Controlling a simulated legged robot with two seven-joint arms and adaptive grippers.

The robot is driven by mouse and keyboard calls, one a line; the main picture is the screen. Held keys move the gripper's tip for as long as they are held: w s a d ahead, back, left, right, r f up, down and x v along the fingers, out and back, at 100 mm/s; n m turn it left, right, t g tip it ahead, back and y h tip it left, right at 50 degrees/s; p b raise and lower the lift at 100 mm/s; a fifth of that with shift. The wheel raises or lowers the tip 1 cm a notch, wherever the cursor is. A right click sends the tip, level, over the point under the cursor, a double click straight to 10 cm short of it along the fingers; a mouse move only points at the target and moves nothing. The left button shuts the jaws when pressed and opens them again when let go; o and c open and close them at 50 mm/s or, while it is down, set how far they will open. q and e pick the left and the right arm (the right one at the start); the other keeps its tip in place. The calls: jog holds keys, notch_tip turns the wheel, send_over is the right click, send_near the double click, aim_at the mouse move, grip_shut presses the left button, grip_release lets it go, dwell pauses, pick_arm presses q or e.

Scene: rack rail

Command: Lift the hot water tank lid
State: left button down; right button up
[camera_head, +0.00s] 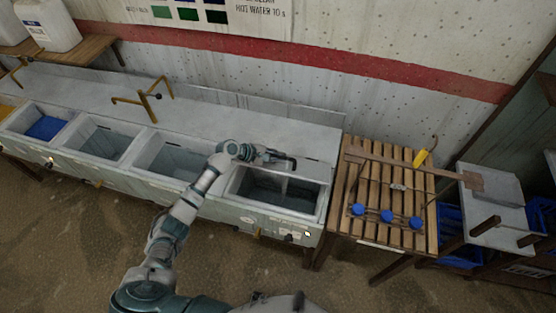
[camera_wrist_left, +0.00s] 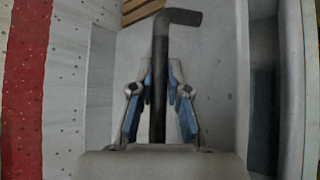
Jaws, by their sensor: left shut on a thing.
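My left gripper (camera_head: 270,157) is over the rightmost basin of the long sink counter. It is shut on a black bar handle (camera_head: 291,162). In the left wrist view the handle (camera_wrist_left: 180,17) runs between the blue-padded fingers (camera_wrist_left: 160,78) and bends right at its far end. A grey panel (camera_wrist_left: 215,95), seemingly the tank lid, lies behind the handle. The tank (camera_head: 318,207) shows a dark, open interior below the gripper. How far the lid stands off the rim I cannot tell. My right gripper is not in view.
Several basins line the counter to the left, one with blue contents (camera_head: 46,128). A brass tap (camera_head: 145,104) stands behind them. A slatted wooden table (camera_head: 345,215) with blue knobs and a yellow-handled tool adjoins on the right. The red-striped wall (camera_head: 330,66) rises behind.

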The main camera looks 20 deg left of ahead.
pick_arm(q)
jog(key=shift+w+a+r+p, duration=0.15)
jog(key=shift+w+r, duration=0.15)
jog(key=shift+w, duration=0.15)
jog(key=shift+w+a+r+p, duration=0.15)
jog(key=shift+w+r, duration=0.15)
jog(key=shift+w, duration=0.15)
jog(key=c, duration=1.1)
grip_release()
jog(key=shift+c, duration=0.2)
jog(key=shift+a, duration=0.1)
jog(key=v, duration=1.1)
jog(key=shift+a+f, duration=0.1)
jog(key=shift+a, duration=0.05)
jog(key=shift+s+a, duration=0.15)
jog(key=shift+a, duration=0.25)
